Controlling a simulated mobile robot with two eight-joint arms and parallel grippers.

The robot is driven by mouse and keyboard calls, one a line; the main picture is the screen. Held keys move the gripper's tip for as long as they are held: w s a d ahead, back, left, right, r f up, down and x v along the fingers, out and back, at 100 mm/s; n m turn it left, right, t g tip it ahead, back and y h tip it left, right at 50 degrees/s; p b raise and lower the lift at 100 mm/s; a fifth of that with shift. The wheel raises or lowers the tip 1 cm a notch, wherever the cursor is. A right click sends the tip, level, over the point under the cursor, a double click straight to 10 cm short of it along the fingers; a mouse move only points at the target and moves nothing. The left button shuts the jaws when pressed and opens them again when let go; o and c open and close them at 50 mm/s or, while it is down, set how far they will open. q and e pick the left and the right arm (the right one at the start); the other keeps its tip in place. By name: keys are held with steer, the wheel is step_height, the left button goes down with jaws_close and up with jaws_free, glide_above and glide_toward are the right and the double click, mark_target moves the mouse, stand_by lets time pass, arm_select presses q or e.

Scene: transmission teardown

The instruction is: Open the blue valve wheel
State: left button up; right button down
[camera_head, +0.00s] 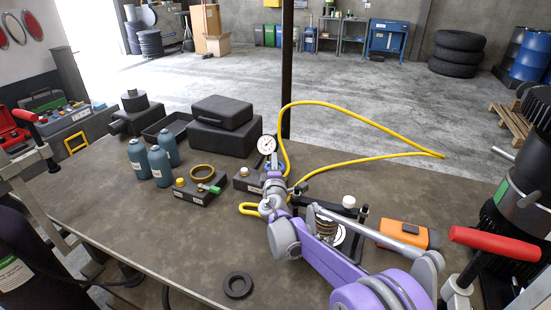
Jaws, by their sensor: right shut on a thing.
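My right arm, purple and grey, reaches in from the lower right. Its gripper (272,176) is shut at the small valve block (247,182) under a round white-faced gauge (266,144). Only a little blue of the valve wheel (281,166) shows at the gripper, just below and right of the gauge; the fingers and wrist hide most of it. The gripper is closed on the wheel. My left gripper is not in view.
A yellow hose (365,160) loops behind my right arm. A black ring (238,285) lies in front. An orange tool (404,234) lies right.

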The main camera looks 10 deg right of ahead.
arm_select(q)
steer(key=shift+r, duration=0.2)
arm_select(e)
steer(key=c, duration=1.1)
jaws_free()
steer(key=shift+c, duration=0.2)
